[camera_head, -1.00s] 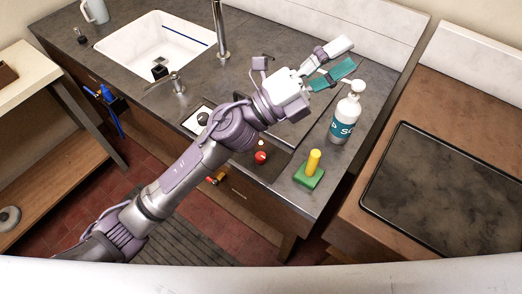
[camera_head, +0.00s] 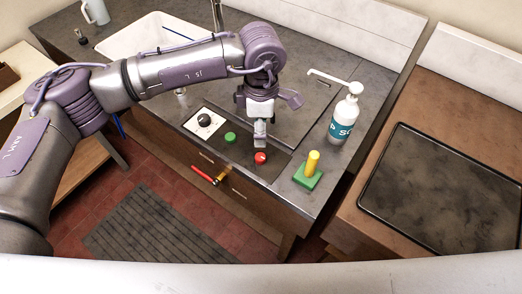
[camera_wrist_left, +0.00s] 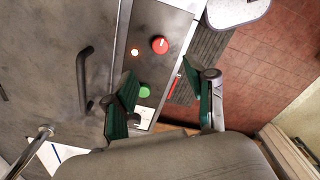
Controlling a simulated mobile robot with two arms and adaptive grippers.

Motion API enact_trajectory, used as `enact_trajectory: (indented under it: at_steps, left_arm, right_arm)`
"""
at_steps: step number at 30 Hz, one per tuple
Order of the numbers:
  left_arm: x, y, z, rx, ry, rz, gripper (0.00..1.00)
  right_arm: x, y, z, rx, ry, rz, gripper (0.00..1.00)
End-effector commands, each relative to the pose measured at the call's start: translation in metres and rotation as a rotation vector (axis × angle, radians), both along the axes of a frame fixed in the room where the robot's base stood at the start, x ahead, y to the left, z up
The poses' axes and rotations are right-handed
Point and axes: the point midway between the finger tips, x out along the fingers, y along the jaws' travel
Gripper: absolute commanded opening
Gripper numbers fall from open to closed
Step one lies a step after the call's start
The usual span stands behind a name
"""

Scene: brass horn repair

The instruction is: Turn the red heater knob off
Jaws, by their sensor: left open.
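The red heater knob (camera_head: 260,158) sits on the dark control strip along the counter's front. It also shows in the left wrist view (camera_wrist_left: 160,45), with a small glowing light (camera_wrist_left: 135,52) beside it. My left gripper (camera_head: 260,142) points down over the strip, close to the red knob in the head view. In the left wrist view its two green-padded fingers (camera_wrist_left: 165,105) stand apart with nothing between them, and the red knob lies beyond their tips. A green knob (camera_head: 230,137) is on the same strip, left of the gripper. My right gripper is not in view.
A black dial on a white plate (camera_head: 204,121) is left of the green knob. A soap bottle (camera_head: 343,117) and a yellow peg on a green base (camera_head: 310,168) stand to the right. A dark handle (camera_wrist_left: 85,78) lies beside the strip. A sink (camera_head: 140,38) is at the back left.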

Motion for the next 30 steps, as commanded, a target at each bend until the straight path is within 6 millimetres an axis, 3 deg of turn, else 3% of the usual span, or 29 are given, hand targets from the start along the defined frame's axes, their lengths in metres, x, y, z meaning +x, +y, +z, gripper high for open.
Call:
enact_trajectory:
  at_steps: [9,15,21,28,30]
  left_arm:
    - [-0.001,0.0,-0.066,-0.002,0.006,0.003,0.56]
    - [-0.001,-0.001,-0.096,-0.003,0.005,0.002,0.56]
    - [-0.001,-0.001,-0.109,-0.004,0.003,0.001,0.56]
    - [-0.001,-0.001,-0.11,-0.004,0.003,0.0,0.56]
    - [-0.001,-0.001,-0.109,-0.004,0.002,0.0,0.47]
  right_arm:
    - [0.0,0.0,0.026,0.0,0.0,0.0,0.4]
    - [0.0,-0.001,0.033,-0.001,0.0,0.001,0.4]
    - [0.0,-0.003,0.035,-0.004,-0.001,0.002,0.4]
    - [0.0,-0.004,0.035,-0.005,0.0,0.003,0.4]
    - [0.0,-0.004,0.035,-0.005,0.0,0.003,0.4]
